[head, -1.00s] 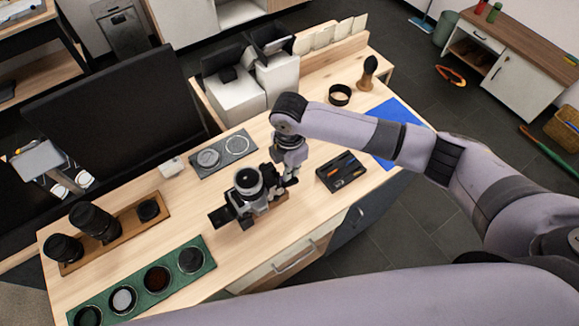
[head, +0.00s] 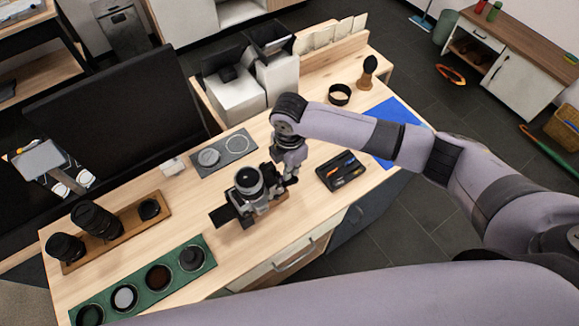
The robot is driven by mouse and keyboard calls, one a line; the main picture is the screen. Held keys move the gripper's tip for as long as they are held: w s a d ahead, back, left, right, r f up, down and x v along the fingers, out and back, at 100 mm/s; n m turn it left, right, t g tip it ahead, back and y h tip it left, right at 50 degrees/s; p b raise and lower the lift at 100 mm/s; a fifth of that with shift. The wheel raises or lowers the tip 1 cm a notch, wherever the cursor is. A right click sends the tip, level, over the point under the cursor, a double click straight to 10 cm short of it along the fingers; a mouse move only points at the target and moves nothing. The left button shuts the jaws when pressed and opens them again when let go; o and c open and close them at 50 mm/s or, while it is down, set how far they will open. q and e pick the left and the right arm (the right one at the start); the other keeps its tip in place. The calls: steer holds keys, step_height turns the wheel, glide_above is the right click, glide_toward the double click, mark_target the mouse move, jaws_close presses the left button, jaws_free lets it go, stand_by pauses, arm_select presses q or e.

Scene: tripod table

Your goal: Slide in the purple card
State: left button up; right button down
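A camera (head: 249,186) with a lens pointing up stands near the middle of the wooden table. A dark flat part sticks out at its left side. My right gripper (head: 284,180) is at the camera's right side, close to it or touching; its fingers are small and partly hidden, so I cannot tell whether they are open or shut. I cannot make out a purple card, either in the gripper or on the table. My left gripper does not show; a lilac arm link of mine crosses the bottom of the view.
A black tray (head: 332,181) with small tools lies right of the camera. A grey mat (head: 205,168) is behind it. A green mat (head: 134,309) with round filters and a wooden rack (head: 126,234) with lenses are at left. A blue sheet (head: 413,117) lies at the right.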

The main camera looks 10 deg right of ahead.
steer(key=shift+s+a+p, duration=0.2)
steer(key=shift+a, duration=0.3)
steer(key=shift+s+a+p, duration=0.15)
steer(key=shift+s+a, duration=0.05)
steer(key=shift+a, duration=0.3)
stand_by(0.6)
steer(key=c, duration=2.3)
jaws_free()
steer(key=shift+o, duration=0.9)
steer(key=shift+s+a+f, duration=0.1)
steer(key=shift+s+f, duration=0.05)
